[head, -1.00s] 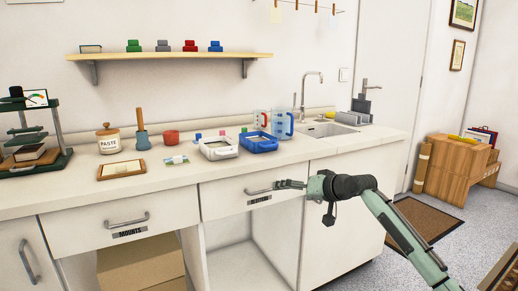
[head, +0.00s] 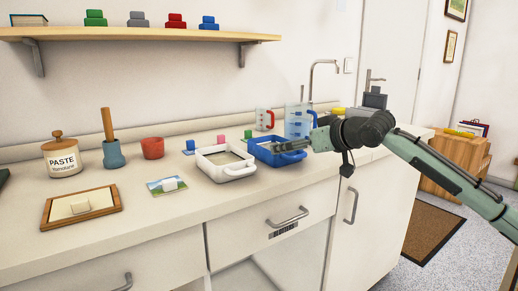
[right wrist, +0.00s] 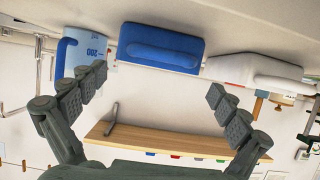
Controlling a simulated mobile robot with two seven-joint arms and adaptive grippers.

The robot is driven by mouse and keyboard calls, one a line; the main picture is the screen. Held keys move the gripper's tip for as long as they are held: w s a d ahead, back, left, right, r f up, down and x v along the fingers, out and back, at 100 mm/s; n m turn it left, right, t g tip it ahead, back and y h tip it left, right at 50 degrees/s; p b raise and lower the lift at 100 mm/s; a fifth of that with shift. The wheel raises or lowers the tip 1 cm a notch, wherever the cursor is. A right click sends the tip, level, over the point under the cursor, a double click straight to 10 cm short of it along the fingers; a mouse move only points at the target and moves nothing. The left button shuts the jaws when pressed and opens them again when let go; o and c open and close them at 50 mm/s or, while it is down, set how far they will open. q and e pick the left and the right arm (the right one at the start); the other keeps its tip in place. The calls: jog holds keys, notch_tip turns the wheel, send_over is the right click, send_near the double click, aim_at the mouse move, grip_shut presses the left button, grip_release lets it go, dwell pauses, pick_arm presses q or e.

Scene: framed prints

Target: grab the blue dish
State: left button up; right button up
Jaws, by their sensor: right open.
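The blue dish (head: 268,157) is a shallow rectangular dish with a handle on its near side, standing on the counter. It also shows upside down in the right wrist view (right wrist: 160,45), centred beyond my fingers. My right gripper (head: 284,147) reaches in from the right and overlaps the dish's right part in the head view. In the right wrist view my right gripper (right wrist: 158,84) is open, its fingers wide apart with nothing between them. I cannot tell whether it touches the dish. My left gripper is not in view.
A white dish (head: 226,168) stands close left of the blue one. A measuring jug (head: 298,122) and a red-handled cup (head: 264,118) stand behind. A picture card (head: 167,186), framed piece (head: 82,206) and paste jar (head: 62,158) lie further left. The counter's front strip is clear.

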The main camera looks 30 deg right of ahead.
aim_at(259, 148)
jog(key=shift+w+r, duration=0.1)
jog(key=shift+w, duration=0.55)
jog(key=shift+p+x, duration=0.35)
jog(key=shift+x, duration=0.5)
jog(key=x, duration=0.5)
jog(key=shift+d+f+p, duration=0.15)
jog(key=shift+f+p, duration=0.05)
jog(key=shift+p, duration=0.1)
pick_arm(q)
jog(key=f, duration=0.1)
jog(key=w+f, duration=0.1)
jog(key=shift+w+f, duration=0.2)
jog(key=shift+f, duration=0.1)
pick_arm(e)
jog(key=shift+s, duration=0.1)
jog(key=c, duration=1.3)
jog(key=shift+r, duration=0.15)
